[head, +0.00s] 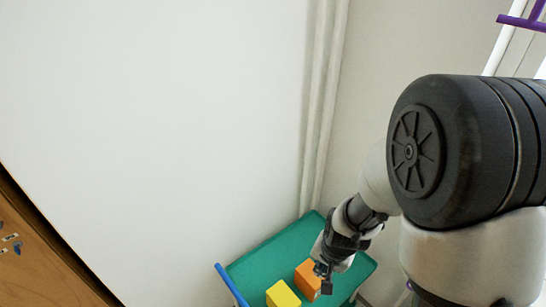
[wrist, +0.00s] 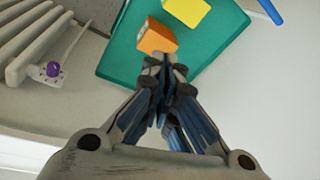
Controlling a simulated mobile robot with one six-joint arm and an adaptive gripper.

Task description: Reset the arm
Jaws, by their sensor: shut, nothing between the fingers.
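My arm reaches down from the right in the head view. My gripper (head: 322,277) is at its end, over the green top of a small cart (head: 272,251). The fingers are shut with nothing between them; the wrist view shows the closed tips (wrist: 166,62). An orange block (head: 306,281) sits on the green top right beside the fingertips, and it also shows in the wrist view (wrist: 156,37). I cannot tell whether the tips touch it. A yellow block (head: 283,295) sits next to the orange one, cut off by the wrist view's top edge (wrist: 186,14).
The cart has a blue handle (head: 232,285) on its left. A white wall (head: 150,120) and vertical pipes (head: 322,110) stand behind it. A wooden cabinet (head: 40,255) is at the lower left. The wrist view shows a white radiator (wrist: 38,42) with a purple knob (wrist: 53,69).

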